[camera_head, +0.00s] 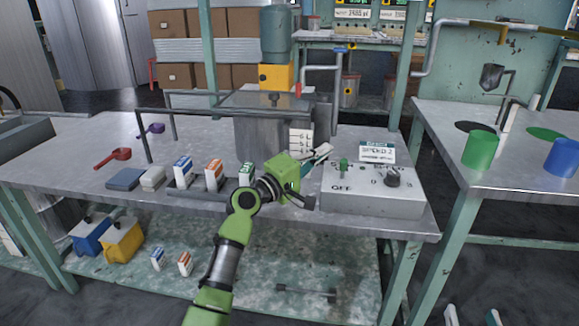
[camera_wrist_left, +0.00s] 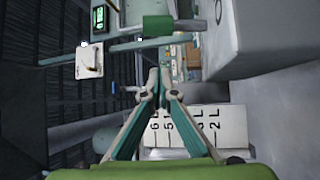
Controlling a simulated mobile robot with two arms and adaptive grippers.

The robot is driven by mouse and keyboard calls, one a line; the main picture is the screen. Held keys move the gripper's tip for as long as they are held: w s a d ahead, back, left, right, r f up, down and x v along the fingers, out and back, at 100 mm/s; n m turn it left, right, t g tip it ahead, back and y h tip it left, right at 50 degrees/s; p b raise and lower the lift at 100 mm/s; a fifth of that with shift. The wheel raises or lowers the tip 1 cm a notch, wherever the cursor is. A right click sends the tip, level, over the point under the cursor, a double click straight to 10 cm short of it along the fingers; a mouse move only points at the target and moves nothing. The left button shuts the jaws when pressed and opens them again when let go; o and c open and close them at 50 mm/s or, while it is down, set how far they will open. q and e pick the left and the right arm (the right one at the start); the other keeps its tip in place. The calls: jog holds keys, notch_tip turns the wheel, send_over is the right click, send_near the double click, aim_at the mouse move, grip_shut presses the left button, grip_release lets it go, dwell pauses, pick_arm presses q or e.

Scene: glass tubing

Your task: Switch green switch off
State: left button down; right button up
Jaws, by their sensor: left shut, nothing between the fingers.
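The green switch (camera_head: 343,165) stands up from the top of a grey control box (camera_head: 370,205), above the printed word OFF. I cannot tell which position it is in. My left gripper (camera_head: 326,149) is shut and empty, just left of and above the switch, apart from it as far as I can see. In the left wrist view its fingertips (camera_wrist_left: 160,73) meet. A green knob, which looks like the switch (camera_wrist_left: 157,26), lies beyond them, beside the grey box side (camera_wrist_left: 270,50). My right gripper (camera_head: 472,316) shows only its separated fingertips at the bottom right edge.
A black dial (camera_head: 392,177) and a label sign (camera_head: 377,152) are on the box, right of the switch. A grey tank (camera_head: 262,130) with a litre scale (camera_wrist_left: 200,125) stands behind my left gripper. Small cartons (camera_head: 213,174) line the table's front. Green (camera_head: 480,150) and blue cups stand right.

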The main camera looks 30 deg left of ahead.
pick_arm(q)
jog(key=v, duration=0.6)
jog(key=f+v, duration=0.1)
jog(key=v, duration=0.2)
jog(key=shift+f+p, duration=0.1)
jog(key=shift+p, duration=0.2)
jog(key=shift+s, duration=0.4)
pick_arm(e)
jog(key=f, duration=0.1)
jog(key=f+g, duration=0.1)
jog(key=f, duration=0.1)
jog(key=s+d+f+g, duration=0.1)
jog(key=shift+d+f, duration=0.1)
jog(key=shift+f, duration=0.1)
pick_arm(q)
jog(key=shift+a+f, duration=0.1)
